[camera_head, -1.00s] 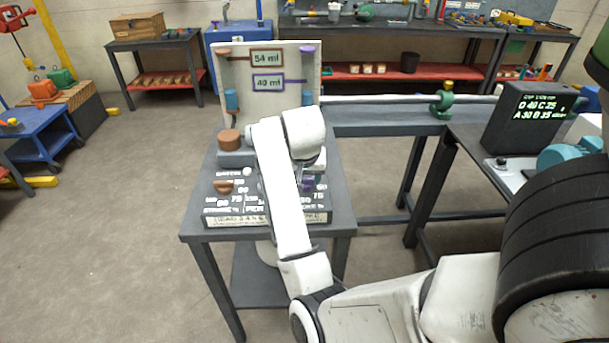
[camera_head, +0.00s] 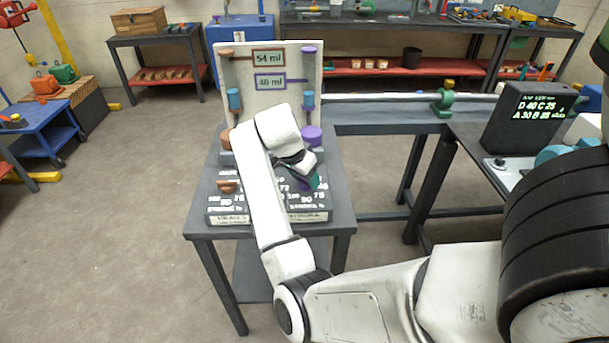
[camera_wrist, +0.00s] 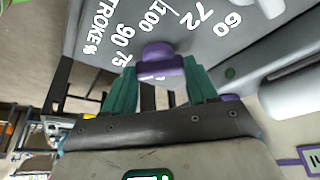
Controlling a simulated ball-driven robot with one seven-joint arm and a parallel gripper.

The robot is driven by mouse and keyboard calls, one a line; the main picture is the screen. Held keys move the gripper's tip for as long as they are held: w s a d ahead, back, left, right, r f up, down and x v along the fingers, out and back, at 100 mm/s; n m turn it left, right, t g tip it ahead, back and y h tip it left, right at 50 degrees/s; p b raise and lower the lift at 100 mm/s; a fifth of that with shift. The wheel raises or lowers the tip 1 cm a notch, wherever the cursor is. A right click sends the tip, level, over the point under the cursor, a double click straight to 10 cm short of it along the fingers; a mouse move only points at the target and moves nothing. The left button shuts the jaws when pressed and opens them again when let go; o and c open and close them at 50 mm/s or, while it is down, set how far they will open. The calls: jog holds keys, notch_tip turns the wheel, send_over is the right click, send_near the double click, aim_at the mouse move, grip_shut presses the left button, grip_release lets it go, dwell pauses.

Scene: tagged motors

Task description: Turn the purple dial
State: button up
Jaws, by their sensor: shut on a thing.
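The purple dial (camera_wrist: 160,58) is on the dark panel in the wrist view, close to white scale numbers. The green fingers of my gripper (camera_wrist: 163,80) lie on both sides of it, and my gripper is shut on the dial. In the head view, my gripper (camera_head: 312,180) is at the right part of the lettered panel (camera_head: 270,219), tilted, with its wrist above. The dial is mostly hidden there by my gripper.
An upright board (camera_head: 287,122) behind the panel carries brown "54 ml" and purple "40 ml" labels. A purple round block (camera_head: 312,136) stands below its right side. A brown dial (camera_head: 227,186) is at the panel's left. A bench (camera_head: 375,122) runs to the right.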

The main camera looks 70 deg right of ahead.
jog(key=shift+m, duration=0.3)
jog(key=o, duration=1.1)
jog(key=shift+c, duration=0.2)
jog(key=shift+r, duration=0.1)
jog(key=v, duration=1)
jog(key=shift+w+r+p, duration=0.15)
jog(key=shift+r+p, duration=0.15)
jog(key=shift+f, duration=0.1)
